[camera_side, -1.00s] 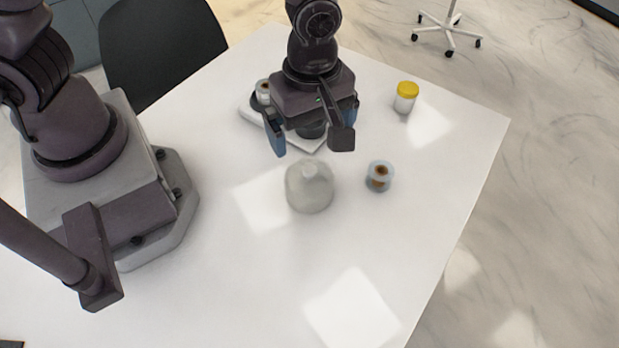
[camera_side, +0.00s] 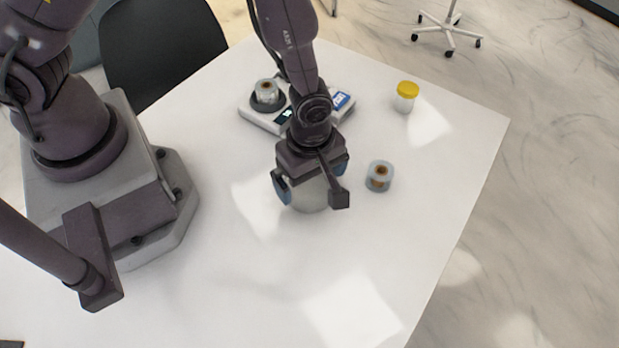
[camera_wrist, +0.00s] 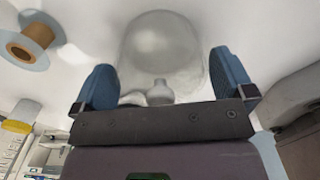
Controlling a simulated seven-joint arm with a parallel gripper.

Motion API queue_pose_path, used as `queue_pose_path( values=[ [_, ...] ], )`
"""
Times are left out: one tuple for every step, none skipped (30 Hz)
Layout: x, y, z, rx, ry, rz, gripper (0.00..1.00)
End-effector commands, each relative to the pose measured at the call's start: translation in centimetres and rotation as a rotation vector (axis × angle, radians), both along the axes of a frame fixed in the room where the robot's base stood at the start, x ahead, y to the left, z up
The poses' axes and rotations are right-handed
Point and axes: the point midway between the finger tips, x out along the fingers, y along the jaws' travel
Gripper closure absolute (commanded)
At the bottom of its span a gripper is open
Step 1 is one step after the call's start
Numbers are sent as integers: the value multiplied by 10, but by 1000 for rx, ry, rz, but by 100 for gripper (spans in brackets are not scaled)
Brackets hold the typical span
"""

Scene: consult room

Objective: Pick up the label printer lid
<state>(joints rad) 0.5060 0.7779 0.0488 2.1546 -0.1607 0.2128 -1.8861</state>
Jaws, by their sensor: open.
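The label printer lid is a pale grey dome (camera_side: 309,199) with a small knob, resting on the white table and partly hidden beneath my gripper (camera_side: 312,182) in the side view. In the wrist view the dome (camera_wrist: 165,45) lies ahead, between and beyond my blue fingers, with its knob near the palm edge. My gripper (camera_wrist: 165,78) is open, one finger on either side of the lid. Whether the fingers touch it I cannot tell. The label printer (camera_side: 262,119) is a flat white device behind my gripper, with a dark round holder and a display.
A roll (camera_side: 379,177) with a brown core stands right of the lid. Another roll (camera_side: 267,91) sits on the printer's dark holder. A yellow-capped jar (camera_side: 405,98) stands near the far right table edge. The front of the white table (camera_side: 250,290) is clear.

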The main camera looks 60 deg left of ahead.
Motion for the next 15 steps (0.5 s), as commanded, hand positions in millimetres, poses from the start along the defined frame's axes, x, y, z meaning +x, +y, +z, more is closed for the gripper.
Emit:
queue_pose_path(
  values=[
    [0,0,-6,0,3,1,0],
    [0,0,-7,0,2,1,0],
    [0,0,-9,-1,1,1,0],
    [0,0,-10,-1,0,1,0],
    [0,0,-11,-1,0,0,0],
    [0,0,-11,-1,-1,0,0],
    [0,0,-11,-1,-1,0,0],
    [0,0,-10,-1,-1,0,0],
    [0,0,-10,-1,-1,0,0],
    [0,0,-10,-1,-1,0,0],
    [0,0,-10,-1,-1,0,5],
    [0,0,-10,-1,-1,0,14],
    [0,0,-10,-1,-1,0,21],
    [0,0,-10,-1,-1,0,28],
    [0,0,-10,-1,-1,0,33]
  ],
)
